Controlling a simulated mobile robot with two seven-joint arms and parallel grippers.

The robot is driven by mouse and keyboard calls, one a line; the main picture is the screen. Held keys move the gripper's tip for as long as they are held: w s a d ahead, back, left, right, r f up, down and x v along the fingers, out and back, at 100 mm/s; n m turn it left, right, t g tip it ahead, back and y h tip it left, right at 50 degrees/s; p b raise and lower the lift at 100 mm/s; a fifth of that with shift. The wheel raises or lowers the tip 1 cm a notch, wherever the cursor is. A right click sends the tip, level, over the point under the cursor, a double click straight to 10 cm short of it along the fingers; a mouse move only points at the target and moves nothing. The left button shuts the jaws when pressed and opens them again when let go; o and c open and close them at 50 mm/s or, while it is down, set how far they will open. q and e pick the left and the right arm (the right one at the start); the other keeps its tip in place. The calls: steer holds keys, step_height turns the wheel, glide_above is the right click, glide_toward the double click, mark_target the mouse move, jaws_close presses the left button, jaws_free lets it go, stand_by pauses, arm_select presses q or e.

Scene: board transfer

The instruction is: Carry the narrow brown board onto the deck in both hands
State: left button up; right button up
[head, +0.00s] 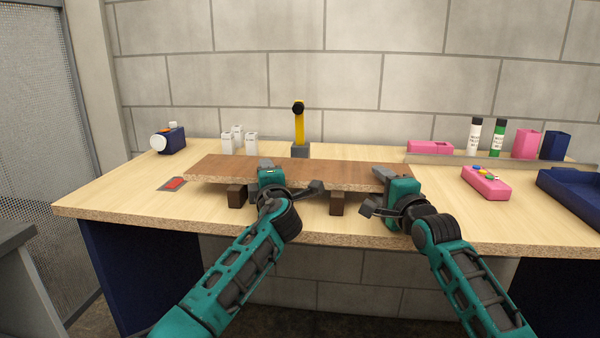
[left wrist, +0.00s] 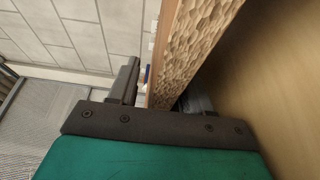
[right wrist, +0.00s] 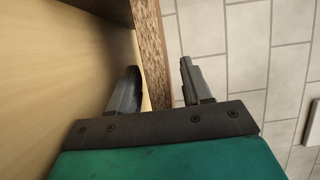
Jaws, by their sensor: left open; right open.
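The narrow brown board (head: 330,172) lies flat and raised above the table on small dark brown blocks (head: 337,203) (head: 237,195). My left gripper (head: 268,168) is open at the board's front edge, left of its middle. In the left wrist view, the board (left wrist: 185,50) runs between the left gripper's two fingers (left wrist: 158,92). My right gripper (head: 384,178) is open at the board's right end. In the right wrist view, the board's rough edge (right wrist: 152,50) stands between the right gripper's fingers (right wrist: 160,88). I cannot make out a separate deck for certain.
On the pale wooden table (head: 110,200) are white bottles (head: 238,142), a yellow upright tool (head: 299,125), a blue device (head: 172,138) and a red marker plate (head: 174,184). At the right are a pink box (head: 485,183), two labelled bottles (head: 497,138) and a blue tray (head: 575,190).

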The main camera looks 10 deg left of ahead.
arm_select(q)
steer(key=shift+w+a, duration=0.1)
steer(key=shift+w, duration=0.1)
arm_select(e)
steer(key=shift+w, duration=0.2)
arm_select(q)
jaws_close()
arm_select(e)
jaws_close()
stand_by(0.9)
arm_select(q)
steer(key=shift+r, duration=0.15)
arm_select(e)
steer(key=shift+r, duration=0.2)
